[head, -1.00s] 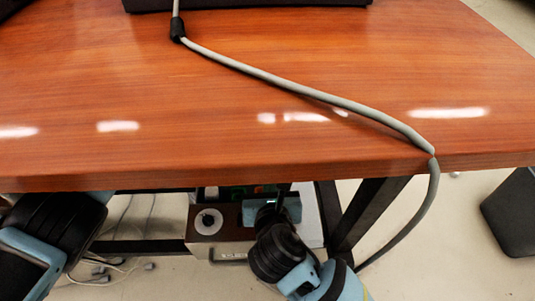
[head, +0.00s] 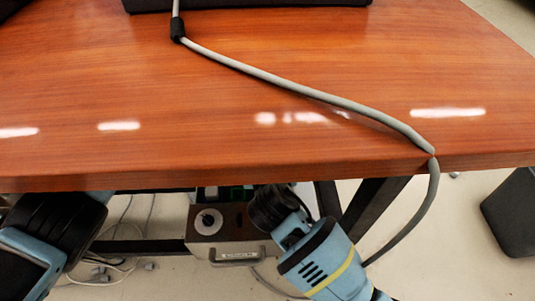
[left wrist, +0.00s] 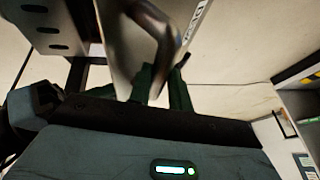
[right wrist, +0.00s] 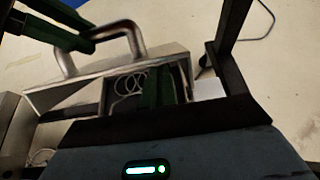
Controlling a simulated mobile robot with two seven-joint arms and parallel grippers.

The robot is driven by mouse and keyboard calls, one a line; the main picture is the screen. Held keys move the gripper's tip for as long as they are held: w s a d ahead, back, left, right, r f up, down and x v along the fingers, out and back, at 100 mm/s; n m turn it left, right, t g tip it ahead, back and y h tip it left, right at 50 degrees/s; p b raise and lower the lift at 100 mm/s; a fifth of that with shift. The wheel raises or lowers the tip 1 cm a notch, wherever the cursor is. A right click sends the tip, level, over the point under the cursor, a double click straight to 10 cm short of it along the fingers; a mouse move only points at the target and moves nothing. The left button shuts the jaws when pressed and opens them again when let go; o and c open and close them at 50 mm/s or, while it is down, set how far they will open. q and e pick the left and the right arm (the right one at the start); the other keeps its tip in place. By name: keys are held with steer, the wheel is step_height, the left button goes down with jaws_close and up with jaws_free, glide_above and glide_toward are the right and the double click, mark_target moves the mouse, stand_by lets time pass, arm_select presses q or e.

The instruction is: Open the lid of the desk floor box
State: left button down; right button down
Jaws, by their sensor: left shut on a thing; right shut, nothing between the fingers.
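A grey metal panel (right wrist: 165,68) with a bent bar handle (right wrist: 130,35) shows in the right wrist view, with an open space behind it; it looks like the floor box lid. My right gripper (right wrist: 160,88) is shut and empty beside the panel. In the head view, the desk hides both sets of fingertips.
A wooden desk (head: 250,90) overhangs the work space, with a grey cable (head: 300,88) across it and over its edge. Dark desk legs (head: 370,210) and floor cables (head: 120,260) stand nearby.

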arm_select(q)
steer(key=shift+s+a+f, duration=0.1)
steer(key=shift+a+f, duration=0.05)
steer(key=shift+f, duration=0.35)
arm_select(e)
steer(key=shift+w+d+r, duration=0.1)
steer(key=shift+w+r, duration=0.45)
steer(key=shift+w, duration=0.1)
steer(key=shift+r, duration=0.1)
arm_select(q)
steer(key=c, duration=1.3)
jaws_free()
steer(key=shift+a+r, duration=0.15)
steer(key=shift+r, duration=0.45)
steer(key=v, duration=0.4)
steer(key=shift+s+a, duration=0.15)
steer(key=shift+a, duration=0.3)
steer(key=s+a, duration=0.4)
steer(key=a, duration=0.6)
steer(key=shift+s, duration=0.35)
arm_select(e)
steer(key=shift+s+f, duration=0.1)
steer(key=shift+f, duration=0.15)
arm_select(q)
steer(key=shift+r, duration=0.1)
